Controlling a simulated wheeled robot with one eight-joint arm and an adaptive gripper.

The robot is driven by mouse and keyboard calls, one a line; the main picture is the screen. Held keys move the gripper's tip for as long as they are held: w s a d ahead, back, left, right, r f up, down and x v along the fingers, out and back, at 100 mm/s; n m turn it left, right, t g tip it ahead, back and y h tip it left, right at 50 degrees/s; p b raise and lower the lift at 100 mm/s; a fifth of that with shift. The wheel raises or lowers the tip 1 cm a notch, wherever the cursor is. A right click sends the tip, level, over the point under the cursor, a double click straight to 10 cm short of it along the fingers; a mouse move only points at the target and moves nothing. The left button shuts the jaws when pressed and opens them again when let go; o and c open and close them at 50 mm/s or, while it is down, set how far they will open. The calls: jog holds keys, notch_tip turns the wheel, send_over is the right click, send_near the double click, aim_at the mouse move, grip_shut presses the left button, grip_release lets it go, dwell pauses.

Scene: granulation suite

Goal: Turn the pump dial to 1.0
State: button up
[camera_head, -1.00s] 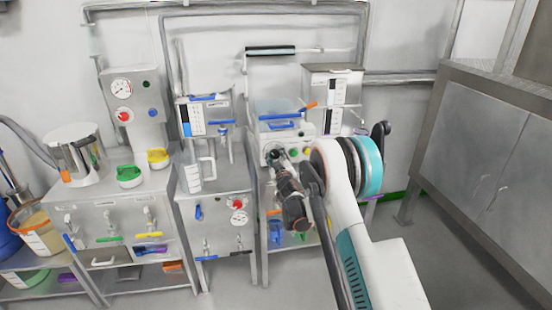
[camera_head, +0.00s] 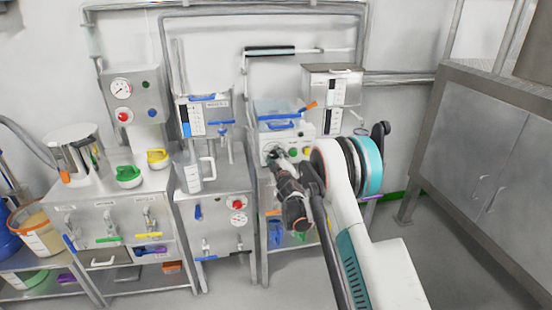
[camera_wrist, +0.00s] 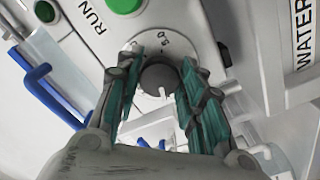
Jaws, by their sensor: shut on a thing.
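The pump dial (camera_wrist: 160,77) is a round dark grey knob on the white pump front, between my fingers in the wrist view. My gripper (camera_wrist: 158,72) is shut on it, a green-padded finger on each side. A small pale mark shows on the dial's lower edge. The fingers hide other scale marks. In the head view the white pump (camera_head: 302,131) stands on the right-hand bench, and my gripper (camera_head: 274,160) reaches its front left, mostly covering the dial.
A green button (camera_wrist: 125,4) marked RUN sits beside the dial. A blue handle (camera_wrist: 45,88) is left in the wrist view. A WATER panel (camera_wrist: 303,45) stands at right. A grey cabinet (camera_head: 480,150) is farther right.

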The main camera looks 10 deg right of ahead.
jog(key=o, duration=1.1)
jog(key=shift+c, duration=0.2)
jog(key=shift+s, duration=0.1)
jog(key=s, duration=1.1)
jog(key=shift+s, duration=0.4)
